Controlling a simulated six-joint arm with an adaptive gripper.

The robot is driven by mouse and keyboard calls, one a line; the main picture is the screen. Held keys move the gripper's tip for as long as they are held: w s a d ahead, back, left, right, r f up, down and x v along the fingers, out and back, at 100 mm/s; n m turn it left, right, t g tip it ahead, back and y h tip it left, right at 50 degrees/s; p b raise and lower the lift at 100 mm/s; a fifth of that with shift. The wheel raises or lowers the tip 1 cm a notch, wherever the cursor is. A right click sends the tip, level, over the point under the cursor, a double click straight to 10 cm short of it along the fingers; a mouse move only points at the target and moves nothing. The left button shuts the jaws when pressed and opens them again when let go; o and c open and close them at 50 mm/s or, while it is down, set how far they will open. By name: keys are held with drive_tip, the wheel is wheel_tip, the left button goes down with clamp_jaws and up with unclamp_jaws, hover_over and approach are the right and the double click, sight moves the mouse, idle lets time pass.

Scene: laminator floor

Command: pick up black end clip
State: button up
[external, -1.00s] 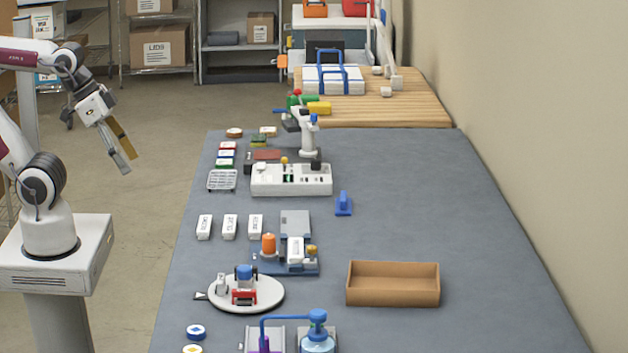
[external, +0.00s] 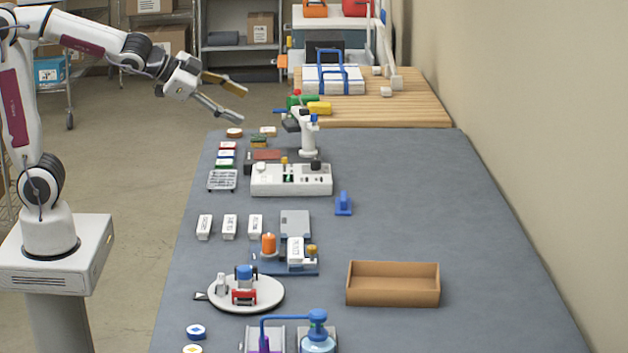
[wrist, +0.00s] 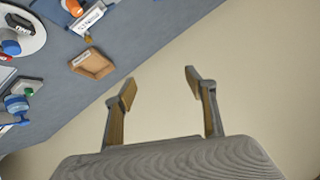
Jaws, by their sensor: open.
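I cannot make out the black end clip with certainty. A small dark block (external: 316,165) sits at the right end of the white bench machine (external: 290,181), too small to identify. My gripper (external: 243,106) is open and empty, raised off the table's far left corner in the external view. Its two spread fingers also show in the wrist view (wrist: 158,84), with nothing between them.
The open brown tray (external: 392,291) stands right of the plate. A blue piece (external: 343,204) stands alone mid-table. White labelled boxes (external: 229,226) and an orange-topped fixture (external: 268,244) stand at left. The table's right side (external: 470,220) is clear; a wall runs beside it.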

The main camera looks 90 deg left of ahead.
drive_tip(key=w+d+m+t+h, duration=0.2)
drive_tip(key=w+m+h, duration=0.15)
drive_tip(key=w, duration=0.85)
drive_tip(key=w+d+f+m+g+h, duration=0.1)
drive_tip(key=w+d+f+m+h, duration=0.45)
drive_tip(key=f, duration=0.25)
drive_tip(key=s+d+f+m+g+h, duration=0.1)
drive_tip(key=s+f+m+g+h, duration=0.1)
drive_tip(key=f, duration=0.4)
drive_tip(key=s+d+f+m+g+h, duration=0.1)
drive_tip(key=s+f+g+h, duration=0.2)
drive_tip(key=s+f+g, duration=0.2)
drive_tip(key=s+d+f+m+g+h, duration=0.1)
drive_tip(key=s+f+m+g+h, duration=0.1)
drive_tip(key=s+f+g, duration=0.2)
drive_tip(key=shift+s+f+m, duration=0.1)
drive_tip(key=shift+s+f, duration=0.35)
drive_tip(key=shift+f, duration=0.35)
drive_tip(key=shift+s+f+m, duration=0.1)
drive_tip(key=shift+s+f, duration=0.35)
drive_tip(key=shift+f, duration=0.35)
drive_tip(key=shift+s+f+m, duration=0.1)
drive_tip(key=shift+s+f, duration=0.35)
drive_tip(key=shift+f, duration=0.35)
drive_tip(key=shift+s+a+f+g+h, duration=0.1)
drive_tip(key=shift+s+f+g+h, duration=0.2)
drive_tip(key=shift+s+g, duration=0.3)
drive_tip(key=shift+x, duration=1.3)
